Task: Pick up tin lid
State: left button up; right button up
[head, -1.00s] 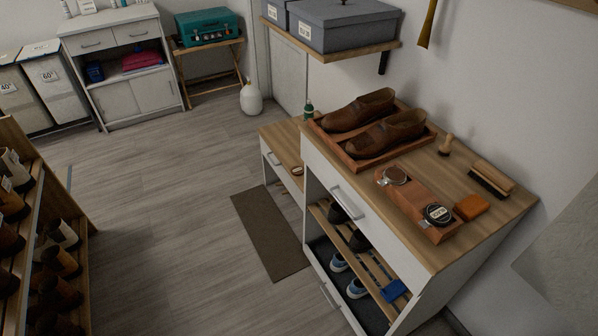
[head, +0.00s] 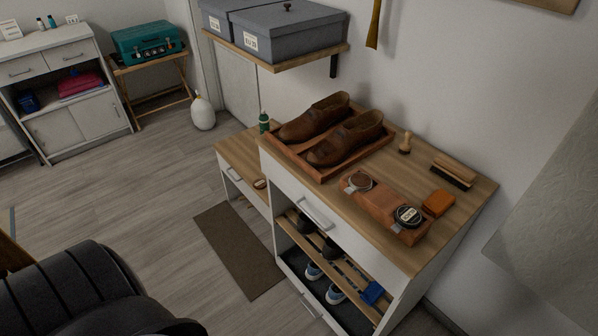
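A wooden block or tray (head: 377,203) lies on the tall cabinet's top. At its left end is a round metal tin (head: 360,182) with a brown middle. At its right end is a black round tin (head: 408,216) with a pale label, which looks like a lidded tin or a lid. A small round object (head: 260,184) lies on the lower cabinet; I cannot tell whether it is a lid. Neither of my grippers shows. A black ribbed part at the lower left looks like my own left arm.
Brown shoes (head: 345,137) sit in a wooden tray (head: 318,172) behind the tins. A brush (head: 454,170), a small brush (head: 405,143) and an orange block (head: 438,203) lie to the right. A wall shelf (head: 285,58) with grey boxes overhangs behind.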

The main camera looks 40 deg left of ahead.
aim_at(259, 184)
jog(key=j+z, duration=0.25)
jog(key=j, duration=0.35)
jog(key=j+z, duration=0.25)
jog(key=j, duration=0.4)
jog(key=j+z, duration=0.25)
jog(key=j, duration=0.4)
jog(key=k+j+z, duration=0.25)
jog(key=j, duration=0.3)
jog(key=k+j, duration=0.1)
jog(key=j, duration=0.75)
jog(key=k+j, duration=0.15)
jog(key=j, duration=0.3)
jog(key=k+j, duration=0.1)
jog(key=j, duration=0.35)
jog(key=k+j, duration=0.1)
jog(key=j, duration=0.35)
